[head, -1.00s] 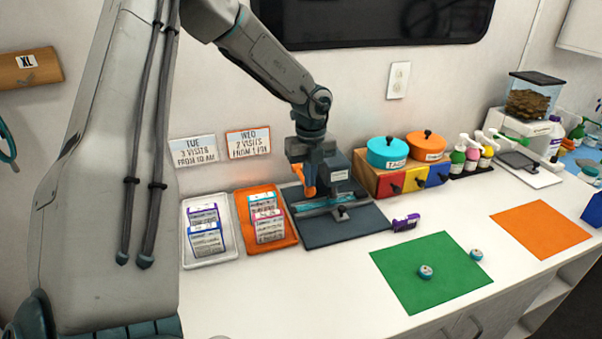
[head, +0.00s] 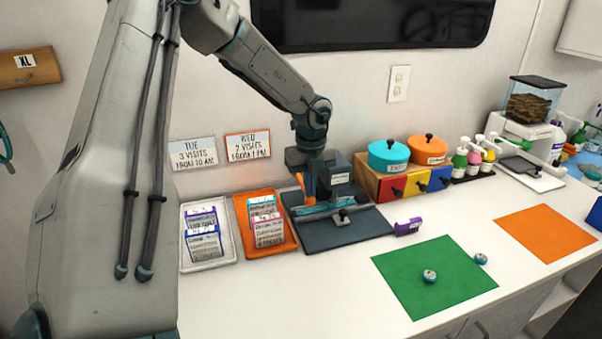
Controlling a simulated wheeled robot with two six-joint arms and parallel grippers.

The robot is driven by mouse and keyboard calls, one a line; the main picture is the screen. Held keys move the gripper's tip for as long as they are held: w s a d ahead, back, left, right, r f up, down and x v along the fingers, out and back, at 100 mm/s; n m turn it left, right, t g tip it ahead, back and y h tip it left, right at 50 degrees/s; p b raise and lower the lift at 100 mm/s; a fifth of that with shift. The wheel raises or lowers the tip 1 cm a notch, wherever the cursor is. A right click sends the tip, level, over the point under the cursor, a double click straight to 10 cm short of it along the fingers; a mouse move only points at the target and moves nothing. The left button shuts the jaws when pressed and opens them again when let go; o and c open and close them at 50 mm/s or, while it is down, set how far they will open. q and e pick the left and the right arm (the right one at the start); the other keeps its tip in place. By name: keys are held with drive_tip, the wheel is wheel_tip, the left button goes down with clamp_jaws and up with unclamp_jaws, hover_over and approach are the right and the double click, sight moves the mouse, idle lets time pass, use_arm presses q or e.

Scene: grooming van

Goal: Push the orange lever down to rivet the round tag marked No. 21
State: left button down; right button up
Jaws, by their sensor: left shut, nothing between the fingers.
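The riveting press stands at the back of the counter on a dark base plate (head: 345,232), with a teal strip across its front. Its orange lever (head: 308,190) is on the left side of the press and partly covered by my arm. My left gripper (head: 311,180) is shut and empty, pointing down right at the lever; I cannot tell whether it touches it. The round tag marked No. 21 cannot be made out at the press. Two small round teal-and-white items lie at right, one (head: 429,276) on the green mat (head: 410,290), one (head: 481,259) beside it. My right gripper is not in view.
A white tray (head: 208,264) and an orange tray (head: 291,242) with cards stand left of the press. A drawer box (head: 366,180) with two lidded pots is close on its right. A purple item (head: 408,227) lies in front. The counter around the orange mat (head: 545,232) is clear.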

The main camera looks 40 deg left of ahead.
use_arm(q)
drive_tip(key=shift+f, duration=0.1)
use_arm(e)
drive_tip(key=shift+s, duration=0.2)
